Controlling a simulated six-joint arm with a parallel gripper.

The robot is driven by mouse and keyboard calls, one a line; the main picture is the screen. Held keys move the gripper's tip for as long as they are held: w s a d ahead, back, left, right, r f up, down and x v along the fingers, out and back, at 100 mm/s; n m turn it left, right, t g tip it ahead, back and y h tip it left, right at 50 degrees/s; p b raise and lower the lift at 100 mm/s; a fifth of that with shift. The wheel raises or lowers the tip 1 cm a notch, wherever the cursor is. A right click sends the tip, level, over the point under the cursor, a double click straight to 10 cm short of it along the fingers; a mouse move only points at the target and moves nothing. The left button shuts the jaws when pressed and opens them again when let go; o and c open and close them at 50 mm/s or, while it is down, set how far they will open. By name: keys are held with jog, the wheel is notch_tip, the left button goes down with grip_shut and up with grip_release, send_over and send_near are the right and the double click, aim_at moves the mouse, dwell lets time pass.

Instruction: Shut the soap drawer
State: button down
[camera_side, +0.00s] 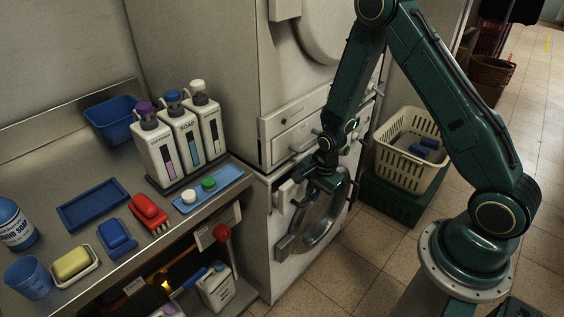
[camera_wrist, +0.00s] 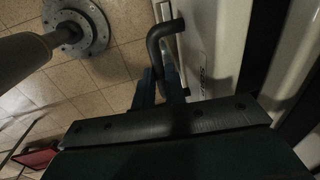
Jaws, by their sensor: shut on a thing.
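The soap drawer (camera_side: 284,192) is in the front of the lower white machine, just above the round door, and partly hidden behind my gripper. My gripper (camera_side: 311,190) is at the drawer front. In the wrist view, a dark bent handle (camera_wrist: 164,40) sticks out from a white front edge. The fingers of my gripper (camera_wrist: 160,88) are shut around the lower part of this handle. How far the drawer stands out is hard to tell, because my arm covers much of it.
The round door (camera_side: 326,222) of the lower machine hangs close under my gripper. A cream basket (camera_side: 408,140) on a green crate (camera_side: 395,202) stands to the right. A steel counter (camera_side: 55,160) with soap bottles (camera_side: 188,140) is at left. Tiled floor lies free in front.

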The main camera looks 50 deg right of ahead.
jog(key=c, duration=1.5)
grip_release()
jog(key=shift+o, duration=0.2)
jog(key=shift+r, duration=0.2)
notch_tip(320, 180, up, 13)
jog(key=s, duration=0.2)
jog(key=shift+s, duration=0.25)
jog(key=shift+r, duration=0.1)
